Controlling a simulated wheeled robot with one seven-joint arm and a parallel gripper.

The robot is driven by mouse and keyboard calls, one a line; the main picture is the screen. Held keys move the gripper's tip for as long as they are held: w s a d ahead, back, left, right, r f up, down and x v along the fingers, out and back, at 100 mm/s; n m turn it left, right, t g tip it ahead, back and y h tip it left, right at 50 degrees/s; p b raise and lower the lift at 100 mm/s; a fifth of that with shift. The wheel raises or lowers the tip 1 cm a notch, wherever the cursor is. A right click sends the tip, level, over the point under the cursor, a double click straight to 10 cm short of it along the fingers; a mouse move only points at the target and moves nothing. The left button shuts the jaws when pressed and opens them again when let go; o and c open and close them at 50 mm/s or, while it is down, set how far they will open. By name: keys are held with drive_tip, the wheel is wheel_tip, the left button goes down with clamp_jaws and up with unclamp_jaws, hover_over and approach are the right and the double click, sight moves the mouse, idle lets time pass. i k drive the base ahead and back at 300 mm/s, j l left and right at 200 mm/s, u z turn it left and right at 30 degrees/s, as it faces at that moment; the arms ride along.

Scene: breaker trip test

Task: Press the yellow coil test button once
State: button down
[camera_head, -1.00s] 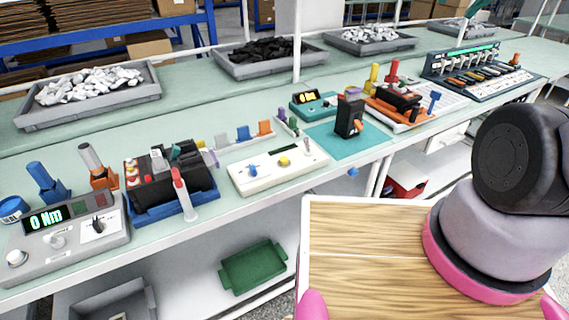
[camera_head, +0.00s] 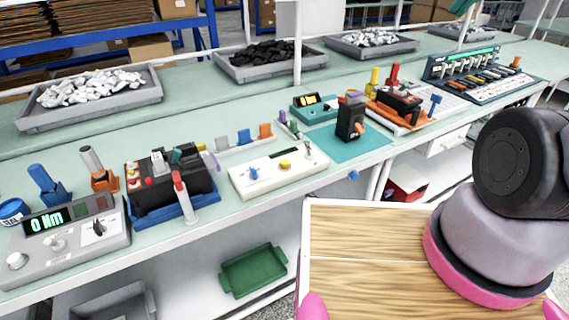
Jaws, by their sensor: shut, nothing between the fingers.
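A yellow button (camera_head: 285,165) sits on top of a white box (camera_head: 262,181) near the front edge of the bench, in the middle of the head view. A blue knob (camera_head: 253,173) is to its left on the same box, and a small metal toggle stands at the box's right end. The button is in plain sight with nothing touching it. My gripper is outside the view; only part of my arm shows at the right.
A black breaker on a blue base (camera_head: 168,190) and a grey torque meter (camera_head: 66,243) stand left of the white box. A black device (camera_head: 350,119) on a teal mat (camera_head: 370,146) stands right. Grey trays of parts line the back. A green tray (camera_head: 253,271) lies on the lower shelf.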

sight(284, 164)
drive_tip(key=l+u, duration=0.35)
drive_tip(key=k+l+u, duration=0.1)
drive_tip(key=u, duration=0.3)
drive_tip(key=k+l+u, duration=0.1)
drive_tip(key=u, duration=0.25)
drive_tip(key=l, duration=0.1)
